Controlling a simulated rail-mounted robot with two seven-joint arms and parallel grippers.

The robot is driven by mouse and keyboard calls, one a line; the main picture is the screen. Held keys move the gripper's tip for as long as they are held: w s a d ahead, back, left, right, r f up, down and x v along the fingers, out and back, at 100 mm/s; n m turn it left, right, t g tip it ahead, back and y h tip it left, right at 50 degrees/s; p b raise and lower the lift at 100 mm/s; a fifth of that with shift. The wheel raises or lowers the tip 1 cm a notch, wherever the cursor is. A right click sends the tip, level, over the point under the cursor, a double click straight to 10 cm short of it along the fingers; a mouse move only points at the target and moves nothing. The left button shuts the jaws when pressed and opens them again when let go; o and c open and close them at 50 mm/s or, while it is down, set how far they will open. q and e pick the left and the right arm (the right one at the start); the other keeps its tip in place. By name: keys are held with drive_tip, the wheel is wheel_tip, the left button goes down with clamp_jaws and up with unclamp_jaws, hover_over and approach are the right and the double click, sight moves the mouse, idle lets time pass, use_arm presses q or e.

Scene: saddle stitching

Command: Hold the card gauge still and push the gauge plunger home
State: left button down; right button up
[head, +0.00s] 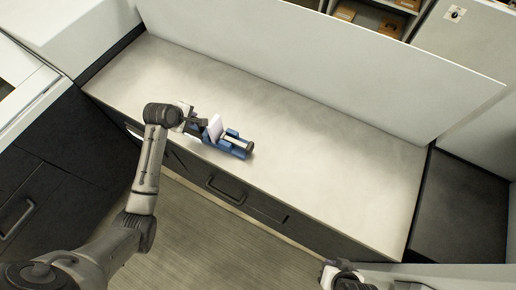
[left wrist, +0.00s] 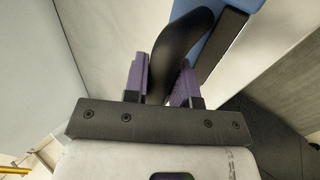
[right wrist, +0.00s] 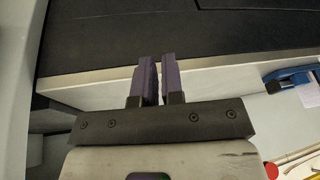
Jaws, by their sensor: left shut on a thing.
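The blue card gauge (head: 236,153) lies on the pale worktop near its front edge, with a white plate (head: 214,127) standing across it and a light cylindrical plunger (head: 237,142) at its right end. My left gripper (head: 199,121) is at the gauge's left end. In the left wrist view, its purple fingers (left wrist: 164,82) are shut on a black curved handle (left wrist: 180,45), beside the gauge's blue body (left wrist: 226,36). My right gripper (right wrist: 160,80) is shut and empty, apart from the gauge; the gauge shows partly at that view's right edge (right wrist: 288,78).
The worktop (head: 310,160) is clear right of the gauge. A pale upright panel (head: 310,65) runs along its back. Dark drawers with a handle (head: 227,190) are below the front edge. A red round thing (right wrist: 271,171) shows low in the right wrist view.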

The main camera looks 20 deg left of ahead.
drive_tip(key=w+a+y, duration=0.1)
drive_tip(key=w+a, duration=0.3)
drive_tip(key=w+a+y, duration=0.2)
drive_tip(key=w+a, duration=0.3)
drive_tip(key=w+a+g+y, duration=0.1)
drive_tip(key=w+a+y, duration=0.1)
drive_tip(key=w+a, duration=0.2)
drive_tip(key=shift+w+a+r, duration=0.25)
drive_tip(key=shift+w+r, duration=0.05)
drive_tip(key=shift+r, duration=0.05)
clamp_jaws()
drive_tip(key=w+a+r+m+g+y, duration=0.2)
drive_tip(key=w+a+r, duration=0.4)
drive_tip(key=w, duration=0.5)
drive_tip(key=shift+w+a+r, duration=0.15)
drive_tip(key=shift+w+a, duration=0.05)
drive_tip(key=shift+a, duration=0.9)
drive_tip(key=x, duration=1)
drive_tip(key=shift+s+a+r, duration=0.1)
drive_tip(key=shift+s+r, duration=0.1)
drive_tip(key=a, duration=0.3)
drive_tip(key=shift+w, duration=0.1)
drive_tip(key=shift+a, duration=0.5)
drive_tip(key=shift+a, duration=0.1)
